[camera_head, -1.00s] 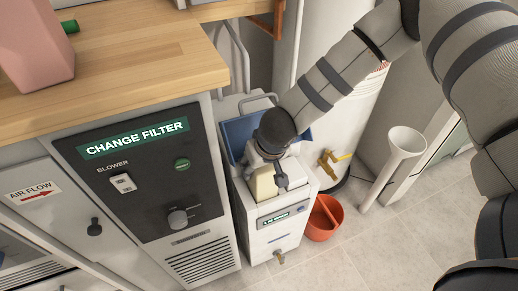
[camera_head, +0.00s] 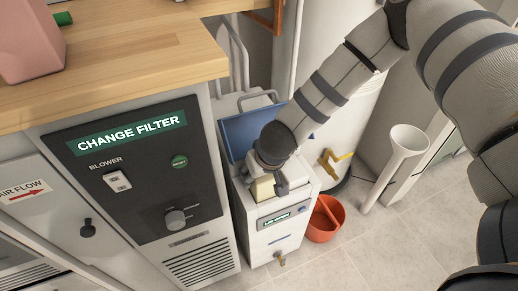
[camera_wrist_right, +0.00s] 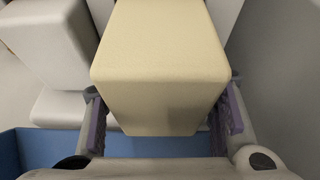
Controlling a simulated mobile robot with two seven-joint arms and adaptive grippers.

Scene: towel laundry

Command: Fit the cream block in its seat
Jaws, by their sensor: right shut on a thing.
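The cream block (camera_head: 262,188) is at the top of a white floor unit (camera_head: 279,240) with a small green-lit label. My right gripper (camera_head: 278,183) is shut on the block, pointing down over the unit's top. In the right wrist view the cream block (camera_wrist_right: 160,70) fills the middle, between the purple-padded fingers of my right gripper (camera_wrist_right: 165,118). The seat is hidden by the block and gripper, so I cannot tell how deep the block sits. My left gripper is not in view.
A blue panel (camera_head: 245,132) stands behind the gripper. A red bucket (camera_head: 324,222) is on the floor right of the unit. A dark-fronted blower cabinet (camera_head: 140,190) and wooden counter (camera_head: 120,60) are at the left. A white funnel pipe (camera_head: 398,160) stands at right.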

